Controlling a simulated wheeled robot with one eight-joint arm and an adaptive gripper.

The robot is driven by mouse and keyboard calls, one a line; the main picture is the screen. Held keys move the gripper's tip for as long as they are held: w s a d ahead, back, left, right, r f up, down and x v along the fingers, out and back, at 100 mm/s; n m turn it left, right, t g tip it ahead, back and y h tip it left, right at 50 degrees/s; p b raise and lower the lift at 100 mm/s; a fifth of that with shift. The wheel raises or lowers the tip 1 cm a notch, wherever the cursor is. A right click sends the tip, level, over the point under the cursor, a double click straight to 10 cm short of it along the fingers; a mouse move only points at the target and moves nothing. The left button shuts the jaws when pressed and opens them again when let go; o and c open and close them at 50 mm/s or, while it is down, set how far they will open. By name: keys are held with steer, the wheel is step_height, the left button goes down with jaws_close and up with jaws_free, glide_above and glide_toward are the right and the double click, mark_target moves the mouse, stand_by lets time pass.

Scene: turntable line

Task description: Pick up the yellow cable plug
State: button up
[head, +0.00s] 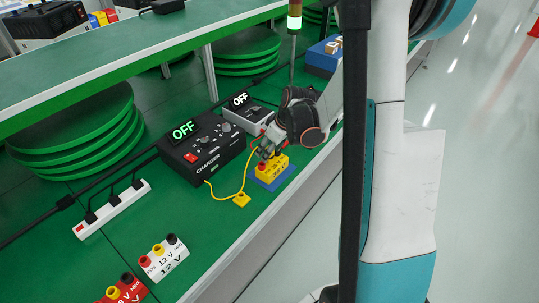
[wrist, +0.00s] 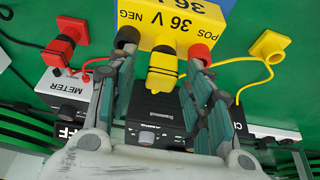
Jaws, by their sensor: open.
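The yellow cable plug (wrist: 163,68), a yellow body with black bands, stands at the middle of the 36 V box's front row in the wrist view. It is between a black terminal (wrist: 127,36) and a red terminal (wrist: 200,52). My gripper (wrist: 163,95) is open, its fingers apart on either side of the plug with gaps visible. The yellow 36 V box (wrist: 180,22) also shows in the head view (head: 266,173), on a blue base, just below my gripper (head: 268,154). My gripper hides the plug there.
A yellow square piece (head: 241,200) with a thin yellow cable lies beside the black charger (head: 200,147). A grey meter (head: 247,115) stands behind. A red plug (wrist: 62,50) is at left in the wrist view. A 12 V box (head: 164,262) stands nearer; the bench edge is close at right.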

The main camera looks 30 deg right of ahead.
steer(key=c, duration=1)
steer(key=shift+r, duration=0.2)
step_height(320, 180, up, 20)
steer(key=p, duration=0.7)
steer(key=shift+f, duration=0.1)
